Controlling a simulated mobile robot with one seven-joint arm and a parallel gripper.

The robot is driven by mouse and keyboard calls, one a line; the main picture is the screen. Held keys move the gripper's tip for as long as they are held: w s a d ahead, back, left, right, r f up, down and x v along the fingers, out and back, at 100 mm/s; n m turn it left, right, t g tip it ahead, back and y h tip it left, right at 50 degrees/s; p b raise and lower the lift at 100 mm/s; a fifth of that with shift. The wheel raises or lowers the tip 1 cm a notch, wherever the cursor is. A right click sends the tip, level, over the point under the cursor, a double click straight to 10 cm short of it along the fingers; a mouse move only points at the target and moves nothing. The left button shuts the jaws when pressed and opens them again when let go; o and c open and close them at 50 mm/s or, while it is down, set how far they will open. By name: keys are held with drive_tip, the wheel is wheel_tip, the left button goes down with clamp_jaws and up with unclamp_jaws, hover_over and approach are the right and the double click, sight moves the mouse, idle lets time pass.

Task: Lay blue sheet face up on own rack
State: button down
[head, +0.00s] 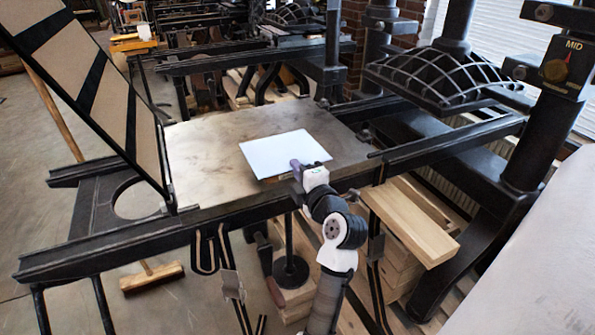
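A pale sheet (285,151), white with a faint bluish cast, lies on the flat metal bed (208,150) of the nearest press. No print or clear blue shows on its upper side, and its underside is hidden. My gripper (296,166) is at the sheet's near edge, with its tip over or against that edge. The fingers are too small and covered to show whether they hold the sheet. I cannot pick out a drying rack for the sheet in this view.
A hinged frame with tan panels (62,65) stands raised at the left of the bed. Black rails (120,237) run along the bed. The ribbed press head (440,75) and a post with a "MID" dial (556,69) stand right. A wooden board (412,225) juts out below the rail.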

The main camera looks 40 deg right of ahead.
drive_tip(key=s+a+r, duration=0.1)
drive_tip(key=s+r, duration=0.2)
drive_tip(key=s, duration=0.3)
drive_tip(key=shift+s+a+b, duration=0.3)
drive_tip(key=shift+s+b, duration=0.05)
drive_tip(key=shift+b, duration=0.05)
idle(0.5)
